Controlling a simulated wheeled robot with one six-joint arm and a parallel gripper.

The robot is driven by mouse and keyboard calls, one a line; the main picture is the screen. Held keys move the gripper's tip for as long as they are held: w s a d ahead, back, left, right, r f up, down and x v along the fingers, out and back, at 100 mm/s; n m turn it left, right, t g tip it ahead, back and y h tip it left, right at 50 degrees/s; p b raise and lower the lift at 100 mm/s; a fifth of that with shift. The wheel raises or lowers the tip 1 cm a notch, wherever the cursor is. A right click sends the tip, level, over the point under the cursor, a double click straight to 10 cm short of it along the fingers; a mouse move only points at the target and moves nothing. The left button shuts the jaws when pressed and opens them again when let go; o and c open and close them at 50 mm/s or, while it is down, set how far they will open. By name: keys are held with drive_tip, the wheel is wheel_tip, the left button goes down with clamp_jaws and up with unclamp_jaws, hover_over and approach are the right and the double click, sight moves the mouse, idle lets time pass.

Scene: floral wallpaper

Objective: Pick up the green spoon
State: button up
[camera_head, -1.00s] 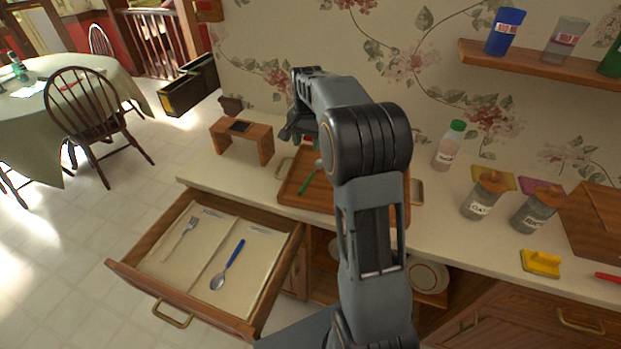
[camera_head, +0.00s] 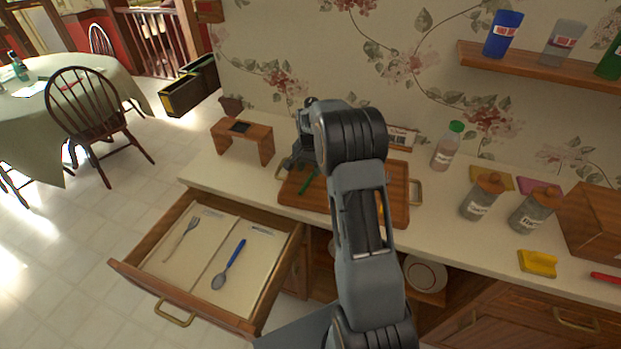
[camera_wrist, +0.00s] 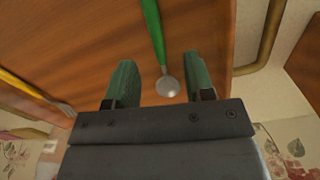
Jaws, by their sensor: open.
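The green spoon (camera_wrist: 154,32) lies on the wooden tray (camera_wrist: 100,45). In the wrist view its metal bowl shows between my open fingers, and its green handle runs up and out of the picture. In the head view part of the green handle (camera_head: 306,183) shows on the tray (camera_head: 330,200), just below my gripper (camera_head: 298,160). My gripper (camera_wrist: 160,85) is open and empty in the wrist view. I cannot tell how high the fingertips are above the spoon.
A utensil with a yellow handle (camera_wrist: 22,86) lies on the same tray. The open drawer (camera_head: 140,272) holds a fork (camera_head: 182,238) and a blue-handled spoon (camera_head: 229,265). A small wooden stand (camera_head: 243,140) is left of the tray. A green-capped bottle (camera_head: 446,150) stands to the right.

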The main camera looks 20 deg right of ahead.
sight(310, 177)
drive_tip(key=shift+f+p, duration=0.3)
drive_tip(key=shift+f, duration=1.5)
drive_tip(key=shift+s, duration=0.1)
clamp_jaws()
